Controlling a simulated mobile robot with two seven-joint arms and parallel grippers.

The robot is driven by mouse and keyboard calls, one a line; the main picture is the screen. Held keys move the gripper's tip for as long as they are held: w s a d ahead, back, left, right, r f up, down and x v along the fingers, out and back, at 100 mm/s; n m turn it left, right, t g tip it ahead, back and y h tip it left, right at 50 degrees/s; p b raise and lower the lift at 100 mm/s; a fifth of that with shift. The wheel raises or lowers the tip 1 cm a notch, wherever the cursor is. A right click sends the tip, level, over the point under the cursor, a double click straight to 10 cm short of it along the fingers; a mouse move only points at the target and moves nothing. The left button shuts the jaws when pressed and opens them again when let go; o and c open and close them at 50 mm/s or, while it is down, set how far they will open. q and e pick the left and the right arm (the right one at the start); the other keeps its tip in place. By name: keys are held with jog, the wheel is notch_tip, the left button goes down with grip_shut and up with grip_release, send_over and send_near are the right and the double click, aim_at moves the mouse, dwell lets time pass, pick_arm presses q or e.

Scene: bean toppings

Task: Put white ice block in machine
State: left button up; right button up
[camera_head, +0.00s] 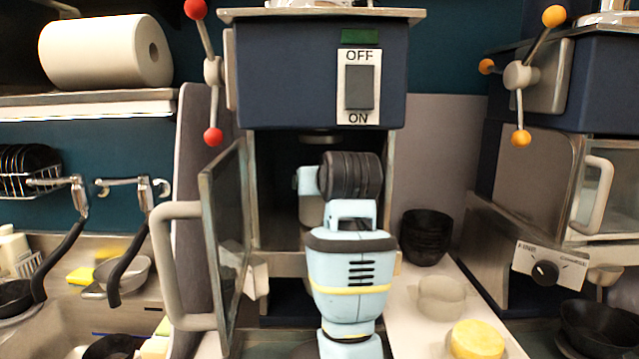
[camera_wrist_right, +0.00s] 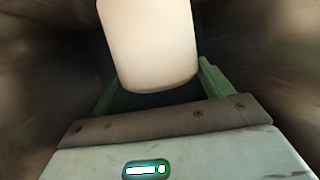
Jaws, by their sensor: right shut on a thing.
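The ice machine (camera_head: 290,90) is dark blue, with an OFF/ON switch (camera_head: 360,87) on its front. Its glass door (camera_head: 228,240) stands open to the left. My right arm reaches forward into the open chamber. In the right wrist view, my right gripper (camera_wrist_right: 158,88) is shut on the white ice block (camera_wrist_right: 150,45), whose top runs out of the picture. The arm hides most of the gripper and block in the head view. I cannot tell whether the block touches anything inside. My left gripper is not in view.
The open door and its thick handle (camera_head: 165,265) are close to the left of my arm. Black stacked bowls (camera_head: 427,236), a clear bowl (camera_head: 441,297) and a yellow round item (camera_head: 477,340) stand at right. A second machine (camera_head: 545,160) is further right.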

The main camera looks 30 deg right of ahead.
jog(key=shift+f, duration=0.15)
jog(key=shift+s+a, duration=0.1)
jog(key=shift+s, duration=0.15)
jog(key=o, duration=1.6)
jog(key=shift+f, duration=0.1)
jog(key=v, duration=1.2)
